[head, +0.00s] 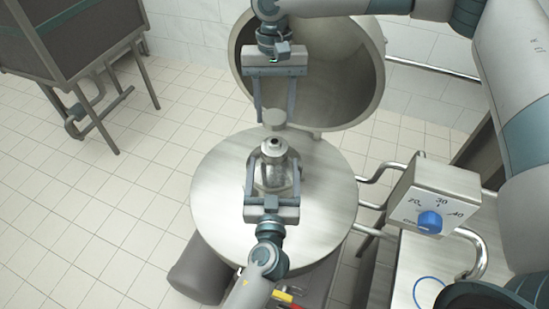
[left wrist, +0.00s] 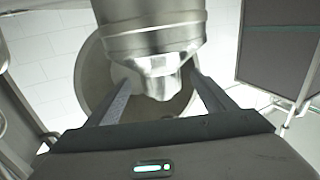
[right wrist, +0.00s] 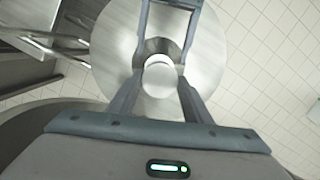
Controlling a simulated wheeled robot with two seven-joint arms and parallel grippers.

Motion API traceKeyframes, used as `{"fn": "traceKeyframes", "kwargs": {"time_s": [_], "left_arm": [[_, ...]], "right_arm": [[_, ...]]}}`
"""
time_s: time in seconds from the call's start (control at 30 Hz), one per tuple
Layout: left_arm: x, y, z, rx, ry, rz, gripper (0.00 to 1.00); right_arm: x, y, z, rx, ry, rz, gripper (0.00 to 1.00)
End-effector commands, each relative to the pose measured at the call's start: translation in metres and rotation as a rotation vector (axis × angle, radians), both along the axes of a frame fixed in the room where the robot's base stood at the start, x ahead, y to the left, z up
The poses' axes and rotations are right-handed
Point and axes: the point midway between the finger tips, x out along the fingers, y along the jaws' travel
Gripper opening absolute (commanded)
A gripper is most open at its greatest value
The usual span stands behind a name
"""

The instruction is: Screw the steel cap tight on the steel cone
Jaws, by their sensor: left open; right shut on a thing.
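The steel cone (head: 274,172) stands upright on the round steel table, its narrow neck and dark top opening bare. My left gripper (head: 273,156) is open, with one finger on each side of the cone; whether they touch it is unclear. The left wrist view shows the cone (left wrist: 155,42) close up between and above the fingers. My right gripper (head: 274,116) is shut on the small round steel cap (head: 274,119), held apart from the cone, above and slightly behind its neck in the head view. The cap (right wrist: 159,76) sits between the right fingertips in the right wrist view.
The round steel table (head: 220,190) is bare around the cone. A large steel bowl-shaped lid (head: 350,90) stands tilted open behind it. A control box (head: 437,195) with a blue knob (head: 430,222) and bent pipes are on the right. A dark cabinet (head: 65,40) stands at far left.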

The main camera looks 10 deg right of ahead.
Motion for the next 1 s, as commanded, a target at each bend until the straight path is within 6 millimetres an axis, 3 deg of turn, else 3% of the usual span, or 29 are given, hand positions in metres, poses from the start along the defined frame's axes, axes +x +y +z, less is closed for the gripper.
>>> {"fn": "traceKeyframes", "kwargs": {"time_s": [0.2, 0.4, 0.83, 0.87, 1.0], "left_arm": [[0.034, -0.009, 0.001, 0.002, -0.003, -0.001, 0.76], [0.053, -0.014, 0.000, 0.002, -0.001, 0.000, 0.76], [0.060, -0.016, 0.000, 0.000, 0.000, 0.000, 0.76], [0.060, -0.016, 0.000, 0.000, 0.000, 0.000, 0.74], [0.060, -0.016, 0.000, 0.000, 0.000, 0.000, 0.41]], "right_arm": [[0.000, 0.000, 0.000, 0.000, 0.000, 0.000, 0.21], [0.000, 0.000, 0.000, 0.000, 0.000, 0.000, 0.21], [0.000, 0.000, 0.000, 0.000, 0.000, 0.000, 0.21], [0.000, 0.000, 0.000, 0.000, 0.000, 0.000, 0.21], [0.000, 0.000, 0.000, 0.000, 0.000, 0.000, 0.21]]}}
